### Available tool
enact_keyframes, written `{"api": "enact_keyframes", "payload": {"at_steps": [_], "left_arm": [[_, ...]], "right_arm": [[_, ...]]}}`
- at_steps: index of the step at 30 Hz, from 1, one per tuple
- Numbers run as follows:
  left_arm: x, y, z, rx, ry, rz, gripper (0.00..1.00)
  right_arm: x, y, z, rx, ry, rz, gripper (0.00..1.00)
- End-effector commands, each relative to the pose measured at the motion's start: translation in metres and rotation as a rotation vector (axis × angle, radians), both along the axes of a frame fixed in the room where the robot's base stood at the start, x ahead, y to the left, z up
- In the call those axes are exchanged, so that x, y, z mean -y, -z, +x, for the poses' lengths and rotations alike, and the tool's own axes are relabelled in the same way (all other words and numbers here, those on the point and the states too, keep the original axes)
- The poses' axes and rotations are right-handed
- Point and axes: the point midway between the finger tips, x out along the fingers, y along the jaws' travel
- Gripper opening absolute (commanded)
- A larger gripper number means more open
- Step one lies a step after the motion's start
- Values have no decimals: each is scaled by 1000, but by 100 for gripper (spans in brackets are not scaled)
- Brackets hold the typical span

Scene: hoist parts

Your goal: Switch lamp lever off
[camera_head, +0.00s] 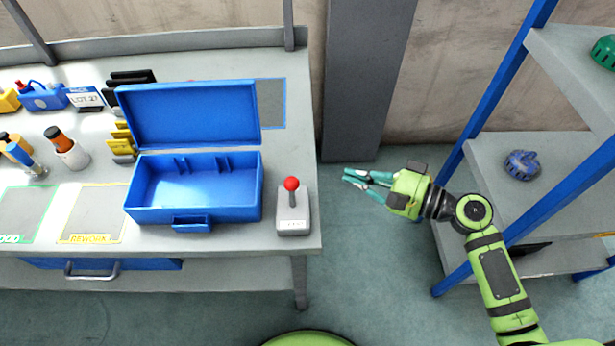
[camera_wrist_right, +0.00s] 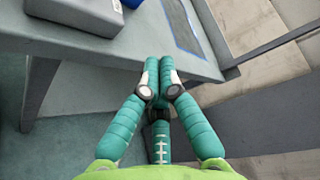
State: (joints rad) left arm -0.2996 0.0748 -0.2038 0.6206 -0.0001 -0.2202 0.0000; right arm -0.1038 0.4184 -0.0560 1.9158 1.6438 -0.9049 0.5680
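The lamp lever (camera_head: 291,184) has a red ball knob on a short stick. It rises from a light grey box (camera_head: 293,222) with a label on its front, at the right front corner of the workbench. Whether the lever leans is hard to tell. My right gripper (camera_head: 346,176) is right of the box, beyond the bench's edge and apart from the lever. Its teal fingers are together and hold nothing, as the right wrist view (camera_wrist_right: 158,66) shows. That view cuts off the grey box (camera_wrist_right: 88,12) at the top; the knob is out of it. My left gripper is not in view.
An open blue toolbox (camera_head: 193,213) stands left of the lever on the workbench (camera_head: 262,238). Bottles and small containers stand farther left. A dark grey pillar (camera_head: 360,80) is behind my right gripper. A blue-framed shelf (camera_head: 490,170) stands right. The gap between bench and gripper is clear.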

Motion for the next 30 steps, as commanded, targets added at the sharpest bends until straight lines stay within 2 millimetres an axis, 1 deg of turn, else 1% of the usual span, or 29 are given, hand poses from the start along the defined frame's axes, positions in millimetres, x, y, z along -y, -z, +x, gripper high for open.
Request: {"api": "enact_keyframes", "payload": {"at_steps": [1, 3, 11, 15, 17, 20, 28, 30], "left_arm": [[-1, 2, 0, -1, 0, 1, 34], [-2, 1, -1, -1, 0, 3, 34], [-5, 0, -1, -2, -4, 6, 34], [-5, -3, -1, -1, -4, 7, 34], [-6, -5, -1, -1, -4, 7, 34], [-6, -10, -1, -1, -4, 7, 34], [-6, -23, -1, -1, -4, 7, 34], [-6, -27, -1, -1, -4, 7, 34]], "right_arm": [[-2, -7, -2, 5, -15, 16, 0], [-3, -11, -4, 7, -23, 25, 0], [-4, -11, -3, 8, -20, 25, 0], [-10, -12, 2, 8, -18, 26, 0], [-17, -11, 5, 8, -19, 29, 0], [-33, -10, 14, 8, -19, 29, 0], [-84, -3, 43, 7, -19, 28, 0], [-93, -2, 46, 6, -19, 26, 0]]}}
